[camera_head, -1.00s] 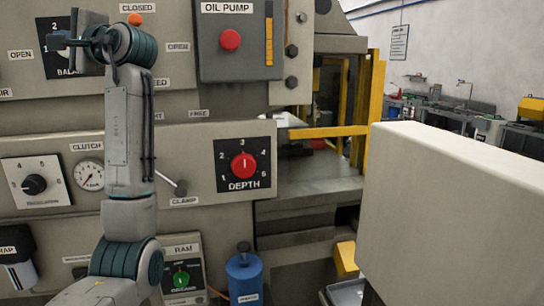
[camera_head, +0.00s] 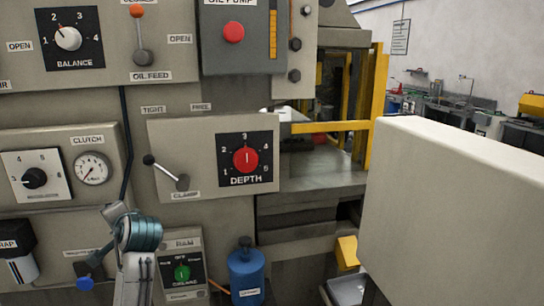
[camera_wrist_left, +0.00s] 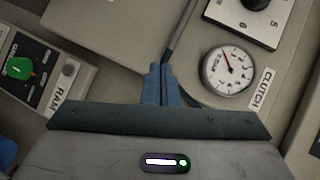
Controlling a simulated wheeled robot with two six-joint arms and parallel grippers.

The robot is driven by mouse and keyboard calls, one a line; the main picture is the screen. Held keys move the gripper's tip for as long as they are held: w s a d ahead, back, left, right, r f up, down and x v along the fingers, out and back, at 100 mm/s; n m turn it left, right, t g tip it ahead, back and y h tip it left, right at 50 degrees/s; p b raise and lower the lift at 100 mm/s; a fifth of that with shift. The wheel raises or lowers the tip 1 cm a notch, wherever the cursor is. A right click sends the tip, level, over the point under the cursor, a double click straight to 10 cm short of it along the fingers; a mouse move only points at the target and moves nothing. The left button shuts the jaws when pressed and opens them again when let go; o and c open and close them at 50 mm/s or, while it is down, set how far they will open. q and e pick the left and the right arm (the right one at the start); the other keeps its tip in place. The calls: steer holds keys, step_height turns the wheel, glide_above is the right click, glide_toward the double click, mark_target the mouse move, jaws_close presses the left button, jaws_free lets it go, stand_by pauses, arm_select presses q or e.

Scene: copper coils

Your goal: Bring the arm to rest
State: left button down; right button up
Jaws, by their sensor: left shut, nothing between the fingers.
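My left arm (camera_head: 137,245) stands low at the left in the head view, folded in front of the lower part of the machine panel. My left gripper (camera_wrist_left: 160,70) shows in the left wrist view with its two blue-grey fingers together and nothing between them. Beyond the fingers is the panel, with the round clutch gauge (camera_wrist_left: 228,70) to the right and the green ram knob (camera_wrist_left: 19,67) to the left. Whether the fingers touch the panel cannot be told. My right gripper is out of view.
The machine panel carries a red depth knob (camera_head: 245,159), a clamp lever (camera_head: 166,172), an oil feed lever (camera_head: 140,35) and a balance knob (camera_head: 68,38). A blue bottle (camera_head: 246,272) stands right of my arm. A large pale box (camera_head: 455,215) blocks the right foreground.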

arm_select(q)
steer(key=s+d+f+n+g+h, duration=0.1)
steer(key=s+d+f+h, duration=0.2)
steer(key=s+f, duration=0.8)
steer(key=s+d+f+n+g+h, duration=0.1)
steer(key=s+d+f+g+h, duration=0.15)
steer(key=s+f, duration=0.8)
steer(key=s+d+f+n+g+h, duration=0.1)
steer(key=s+d+f, duration=0.15)
steer(key=s, duration=0.45)
steer(key=s+d+f+n+g+h, duration=0.1)
steer(key=s+d+f+h, duration=0.1)
steer(key=s+f, duration=0.3)
steer(key=s+d+f+n+g+h, duration=0.1)
steer(key=s+d+f, duration=0.1)
steer(key=s, duration=0.6)
steer(key=a+f+g, duration=0.1)
steer(key=a+f, duration=0.2)
steer(key=f, duration=3)
steer(key=s+a+f+g+b, duration=0.1)
steer(key=s+f, duration=1.7)
steer(key=shift+a+f+b, duration=0.15)
steer(key=shift+f+b, duration=0.05)
steer(key=shift+b, duration=0.1)
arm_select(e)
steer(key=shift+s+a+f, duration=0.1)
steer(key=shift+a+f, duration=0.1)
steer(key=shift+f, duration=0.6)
